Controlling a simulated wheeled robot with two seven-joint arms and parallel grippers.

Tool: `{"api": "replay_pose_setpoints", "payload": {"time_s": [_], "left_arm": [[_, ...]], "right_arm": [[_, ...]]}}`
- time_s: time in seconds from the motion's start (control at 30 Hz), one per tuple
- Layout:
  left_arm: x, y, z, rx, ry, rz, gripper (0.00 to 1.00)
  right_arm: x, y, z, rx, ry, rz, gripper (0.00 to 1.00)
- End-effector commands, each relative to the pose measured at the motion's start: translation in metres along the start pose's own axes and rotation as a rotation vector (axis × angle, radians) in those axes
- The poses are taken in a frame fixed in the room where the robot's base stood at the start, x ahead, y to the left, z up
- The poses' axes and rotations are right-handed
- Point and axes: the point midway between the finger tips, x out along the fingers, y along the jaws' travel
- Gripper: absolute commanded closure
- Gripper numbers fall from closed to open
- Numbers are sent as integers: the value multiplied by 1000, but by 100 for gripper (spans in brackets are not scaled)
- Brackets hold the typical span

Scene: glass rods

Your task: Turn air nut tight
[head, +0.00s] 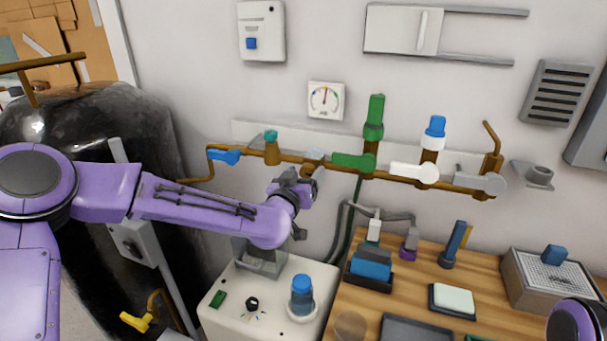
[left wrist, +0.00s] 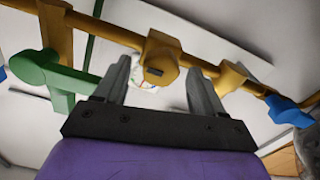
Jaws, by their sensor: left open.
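A brass pipe (head: 330,166) runs along the wall with several fittings on it. In the left wrist view a brass nut-like fitting (left wrist: 162,58) with a dark slot sits on the pipe; I take it to be the air nut. My left gripper (head: 304,178) is just below and in front of the pipe, between the teal-topped fitting (head: 271,148) and the green valve (head: 354,161). Its two fingers (left wrist: 158,70) are open and apart, with the nut between or just beyond their tips. I cannot tell whether they touch it. In the head view the gripper largely hides this spot. My right gripper is not in view.
A blue handle (head: 224,156) is left on the pipe; a white valve (head: 412,171) and grey valve (head: 485,182) are right. A gauge (head: 325,100) hangs above. Below stand a white unit (head: 240,290) with a blue-capped bottle (head: 302,290) and a wooden bench (head: 480,265).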

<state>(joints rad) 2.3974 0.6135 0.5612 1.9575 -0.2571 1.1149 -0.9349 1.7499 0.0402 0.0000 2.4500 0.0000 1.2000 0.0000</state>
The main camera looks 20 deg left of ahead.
Motion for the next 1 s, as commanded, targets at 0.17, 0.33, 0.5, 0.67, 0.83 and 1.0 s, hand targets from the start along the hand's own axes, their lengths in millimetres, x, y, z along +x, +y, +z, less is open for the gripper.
{"api": "replay_pose_setpoints", "payload": {"time_s": [0.17,0.33,0.5,0.67,0.83,1.0], "left_arm": [[0,0,0,0,-1,0,47],[-1,0,1,0,-1,0,87],[-1,0,0,9,-1,0,87],[-1,0,0,52,-1,1,87],[-1,1,-1,151,-1,1,87],[-1,2,-1,296,-1,1,87]], "right_arm": [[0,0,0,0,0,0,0],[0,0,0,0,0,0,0],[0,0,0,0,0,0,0],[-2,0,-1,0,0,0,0],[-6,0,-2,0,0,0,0],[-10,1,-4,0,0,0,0]]}}
